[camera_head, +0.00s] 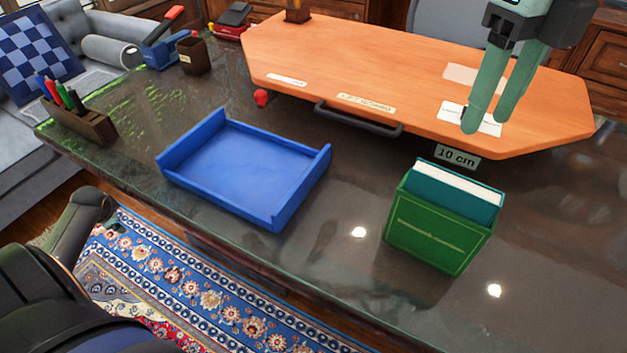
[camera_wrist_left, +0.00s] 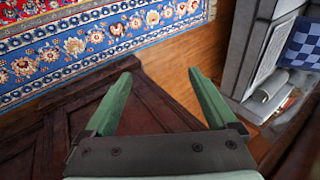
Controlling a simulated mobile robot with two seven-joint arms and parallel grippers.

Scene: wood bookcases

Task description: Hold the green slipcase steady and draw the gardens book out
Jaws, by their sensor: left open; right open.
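The green slipcase (camera_head: 436,233) stands upright on the dark desk at the right in the head view. A teal book with white page edges (camera_head: 457,187) sits inside it, its top standing a little above the slipcase; its title cannot be read. My right gripper (camera_head: 487,123) is open and empty. Its green fingers point down beyond the slipcase, over the orange board in the picture, apart from the book. My left gripper (camera_wrist_left: 160,75) is open and empty in the left wrist view, with dark wood and the rug below it, away from the slipcase.
A blue tray (camera_head: 277,218) lies empty left of the slipcase. The orange board (camera_head: 340,62) with a dark handle (camera_head: 358,121) and a "10 cm" label (camera_head: 457,156) are behind. A pen holder (camera_head: 90,125) is at the far left. Desk between tray and slipcase is clear.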

